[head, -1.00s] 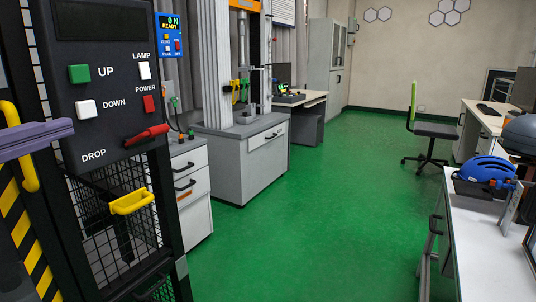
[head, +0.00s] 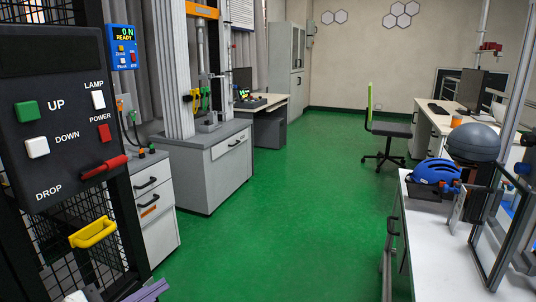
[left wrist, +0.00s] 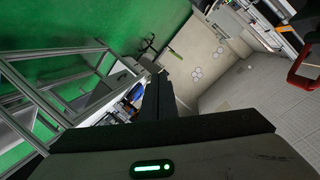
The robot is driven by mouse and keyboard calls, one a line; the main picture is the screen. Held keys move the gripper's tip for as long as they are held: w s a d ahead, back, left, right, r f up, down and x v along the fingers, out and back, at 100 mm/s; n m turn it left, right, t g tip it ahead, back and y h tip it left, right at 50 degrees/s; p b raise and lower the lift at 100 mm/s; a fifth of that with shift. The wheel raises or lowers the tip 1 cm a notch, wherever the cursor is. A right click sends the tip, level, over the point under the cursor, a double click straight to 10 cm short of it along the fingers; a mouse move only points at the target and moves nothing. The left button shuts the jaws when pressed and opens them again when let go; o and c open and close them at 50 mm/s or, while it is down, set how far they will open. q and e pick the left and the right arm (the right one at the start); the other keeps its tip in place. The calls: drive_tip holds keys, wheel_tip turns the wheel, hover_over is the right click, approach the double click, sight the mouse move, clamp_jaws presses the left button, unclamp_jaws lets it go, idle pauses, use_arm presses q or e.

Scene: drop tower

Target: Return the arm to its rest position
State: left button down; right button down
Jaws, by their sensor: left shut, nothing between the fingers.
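The rest of my left arm is hidden. My right gripper is not in view.
The drop tower's control panel (head: 60,125) stands close at the left, with a red lever (head: 104,167) and a yellow handle (head: 93,232). A white bench (head: 440,245) with a blue helmet (head: 437,171) is at the right. Green floor (head: 290,220) between them is clear.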

use_arm(q)
drive_tip(key=s+d+f+n+g+y+p, duration=0.1)
drive_tip(key=s+f+n, duration=0.4)
drive_tip(key=s+f, duration=0.5)
drive_tip(key=s+d+f+n+g+y+p, duration=0.2)
drive_tip(key=s+d+f+n+g+p, duration=0.1)
drive_tip(key=s+f, duration=0.8)
wheel_tip(320, 180, down, 4)
drive_tip(key=d+n+g, duration=0.1)
drive_tip(key=d+n, duration=0.1)
drive_tip(key=n, duration=0.1)
drive_tip(key=shift+d+y, duration=0.2)
drive_tip(key=shift+y, duration=0.1)
drive_tip(key=shift+s, duration=0.1)
